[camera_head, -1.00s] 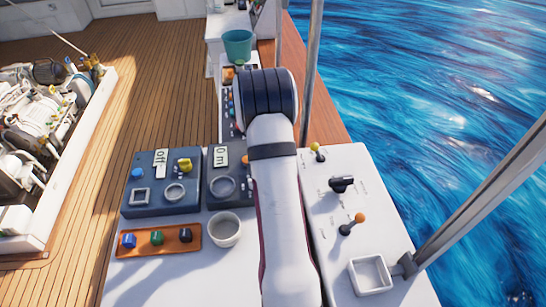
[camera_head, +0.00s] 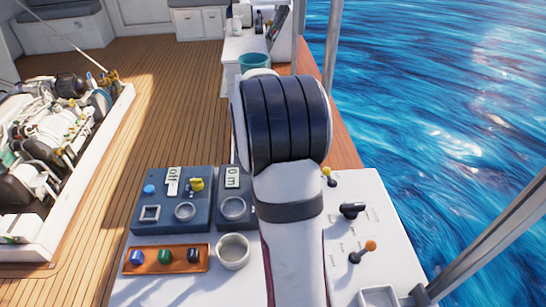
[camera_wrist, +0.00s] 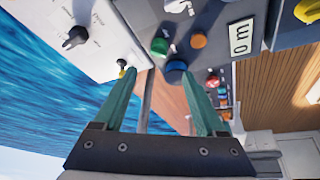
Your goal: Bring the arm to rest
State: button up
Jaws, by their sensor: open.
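My gripper (camera_wrist: 163,100) shows in the wrist view with its two green fingers spread apart and nothing between them. Beyond the fingertips are a blue knob (camera_wrist: 176,68), a green knob (camera_wrist: 159,46) and an orange knob (camera_wrist: 198,41) on a panel; the fingers look apart from them, though the distance is hard to judge. In the head view my arm rises over the white console (camera_head: 195,288), and its dark-banded joint hides the gripper and part of the panel behind.
Two dark control boxes, one on the left (camera_head: 143,219), stand on the console. An orange tray (camera_head: 150,268) with knobs and a white cup (camera_head: 233,252) are left of my arm. Levers (camera_head: 362,252) stand at right. A teal bucket (camera_head: 254,62) is behind. The engine hatch (camera_head: 55,150) lies far left.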

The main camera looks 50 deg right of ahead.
jog(key=shift+v, duration=1.4)
jog(key=s+a+r+n+y, duration=0.1)
jog(key=s+a+n, duration=0.15)
jog(key=a, duration=0.65)
jog(key=s+a+r+n+y, duration=0.1)
jog(key=s+a+y, duration=0.15)
jog(key=a, duration=0.55)
jog(key=s+a+r+n+y, duration=0.15)
jog(key=s+a, duration=0.25)
jog(key=a, duration=0.5)
jog(key=s+a+f+n+y, duration=0.1)
jog(key=s+a+n, duration=0.3)
jog(key=s+a, duration=0.5)
jog(key=shift+s+a+f+g, duration=0.25)
jog(key=shift+s+g, duration=0.15)
jog(key=shift+s, duration=0.1)
